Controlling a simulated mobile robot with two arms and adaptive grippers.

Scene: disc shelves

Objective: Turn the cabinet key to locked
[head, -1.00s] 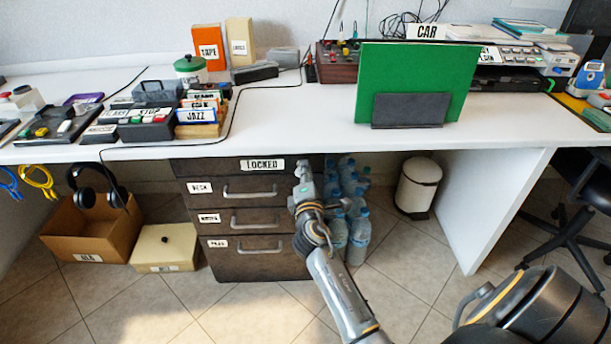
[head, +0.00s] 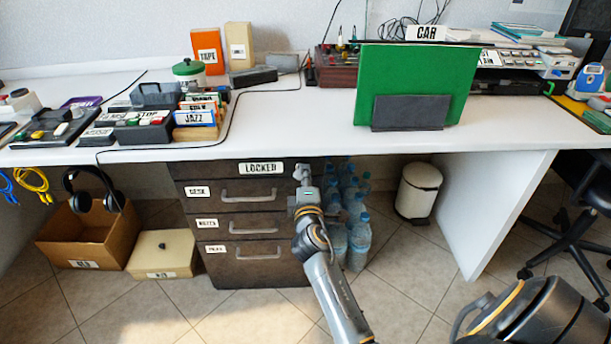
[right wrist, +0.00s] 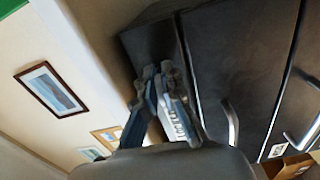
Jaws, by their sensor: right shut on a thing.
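The dark cabinet (head: 228,272) stands under the white desk, with a white label reading LOCKED (head: 260,168) on its top strip. My right gripper (head: 302,173) is at the upper right corner of the cabinet front, just right of that label. In the right wrist view its two fingers (right wrist: 159,77) are close together at the dark cabinet (right wrist: 235,60). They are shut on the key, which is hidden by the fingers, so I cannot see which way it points. Part of the label (right wrist: 178,122) shows between the fingers. My left gripper is out of view.
Three drawers with metal handles (head: 250,195) lie below the label. Water bottles (head: 359,240) stand close right of the cabinet, beside my arm. A white bin (head: 418,190) is farther right. A cardboard box (head: 85,235) and a cream box (head: 163,250) are on the floor at left.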

